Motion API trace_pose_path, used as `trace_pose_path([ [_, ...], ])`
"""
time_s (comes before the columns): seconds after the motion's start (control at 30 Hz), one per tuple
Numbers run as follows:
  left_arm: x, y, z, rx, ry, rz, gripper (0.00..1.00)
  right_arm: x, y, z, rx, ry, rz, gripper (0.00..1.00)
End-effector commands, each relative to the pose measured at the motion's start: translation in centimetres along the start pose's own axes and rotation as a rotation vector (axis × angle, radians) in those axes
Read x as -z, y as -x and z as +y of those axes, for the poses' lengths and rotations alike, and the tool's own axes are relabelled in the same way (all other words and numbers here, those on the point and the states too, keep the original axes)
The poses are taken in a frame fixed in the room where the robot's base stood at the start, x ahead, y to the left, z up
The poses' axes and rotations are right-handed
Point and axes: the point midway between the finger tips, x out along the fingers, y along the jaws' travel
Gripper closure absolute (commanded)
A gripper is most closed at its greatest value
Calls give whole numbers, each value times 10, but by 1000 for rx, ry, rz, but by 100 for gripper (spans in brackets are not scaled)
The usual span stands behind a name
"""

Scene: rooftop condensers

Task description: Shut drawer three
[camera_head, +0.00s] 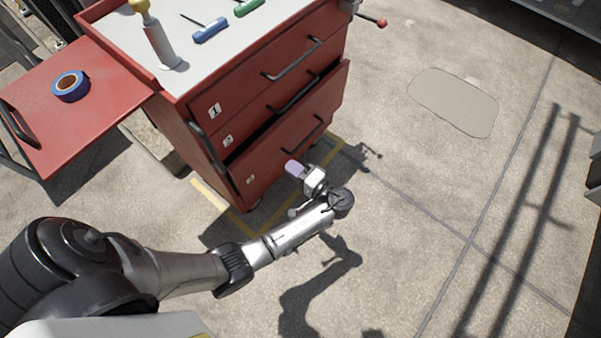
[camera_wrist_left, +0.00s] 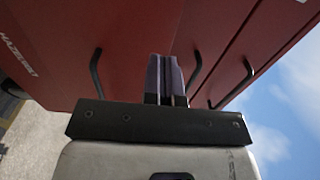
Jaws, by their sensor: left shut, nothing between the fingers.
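Drawer three (camera_head: 268,163) is the lowest drawer of the red tool cabinet (camera_head: 200,102). It stands out past the drawers above, with a dark gap behind its top edge. Its front, with a dark bar handle (camera_wrist_left: 96,72), also shows in the left wrist view (camera_wrist_left: 125,35). My left gripper (camera_head: 292,167) is in front of drawer three, below its handle in the head view. Its purple-grey fingers (camera_wrist_left: 166,75) are shut and empty, pointing at the red front. I cannot tell whether they touch it. My right gripper is not in view.
The grey cabinet top carries a bottle (camera_head: 158,45), a blue-handled screwdriver (camera_head: 210,31) and a green-handled tool (camera_head: 247,7). A red side shelf (camera_head: 105,100) holds a roll of blue tape (camera_head: 70,86). The concrete floor to the right is clear.

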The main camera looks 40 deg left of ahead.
Motion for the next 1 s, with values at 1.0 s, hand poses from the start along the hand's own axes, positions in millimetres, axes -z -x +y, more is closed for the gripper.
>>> trace_pose_path([
  [1.0,0,-88,0,-2,-3,1,100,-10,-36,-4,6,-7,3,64],
])
